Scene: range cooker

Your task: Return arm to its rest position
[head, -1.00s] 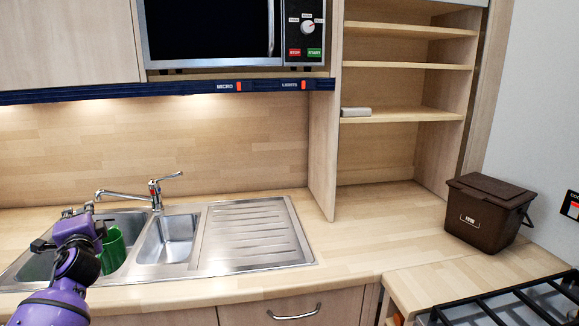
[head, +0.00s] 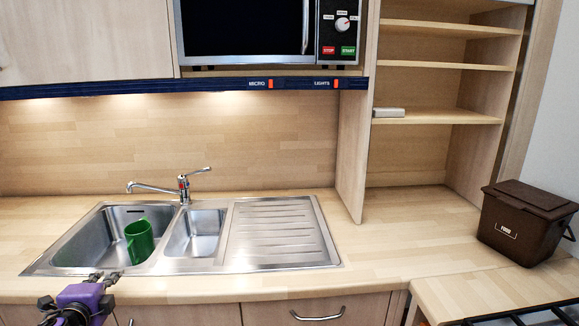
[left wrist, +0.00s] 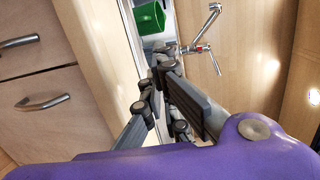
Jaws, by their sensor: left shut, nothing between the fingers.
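My left gripper (head: 106,279) is low at the bottom left of the head view, in front of the counter's front edge and the sink. Its fingers are closed together and empty. The left wrist view also shows the closed fingers (left wrist: 160,65). A green mug (head: 139,241) stands in the left basin of the steel sink (head: 85,243), beyond the gripper and apart from it. The mug shows at the top of the left wrist view too (left wrist: 149,17). My right gripper is in neither view.
The tap (head: 182,184) stands behind the sink. A brown food bin (head: 524,222) sits on the right counter near the hob grate (head: 530,313). Drawers with handles (head: 318,314) lie below the counter edge. A microwave (head: 245,28) hangs above. The counter (head: 410,225) right of the drainer is clear.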

